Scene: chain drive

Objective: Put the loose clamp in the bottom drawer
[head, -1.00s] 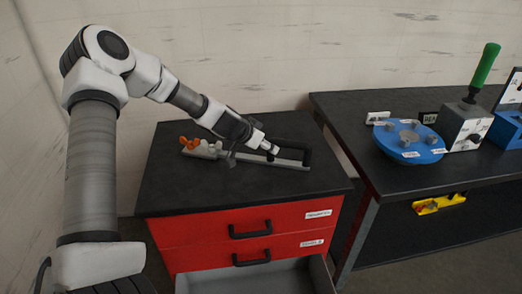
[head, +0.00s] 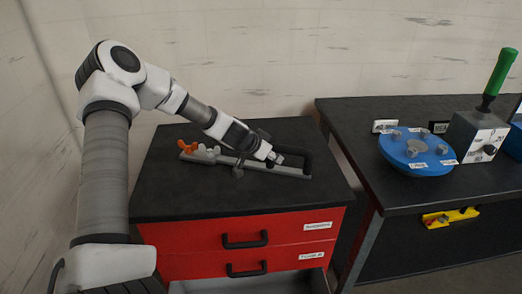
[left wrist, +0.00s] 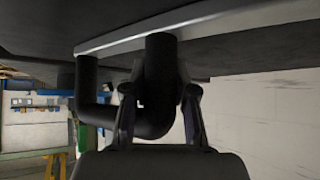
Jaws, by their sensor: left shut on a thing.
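A grey bar (head: 226,160) lies on the black cabinet top, with an orange piece (head: 188,146) and whitish pieces (head: 206,154) at its left end. I cannot tell which piece is the loose clamp. An open drawer (head: 250,287) shows pale inside below two shut red drawers, mostly cut off. My right gripper is out of view.
The red cabinet (head: 190,235) has black drawer handles and white labels too small to read. A dark bench (head: 440,200) stands to the right, with a blue round plate (head: 420,160) and a green-handled tool (head: 500,72). The cabinet top's front is clear.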

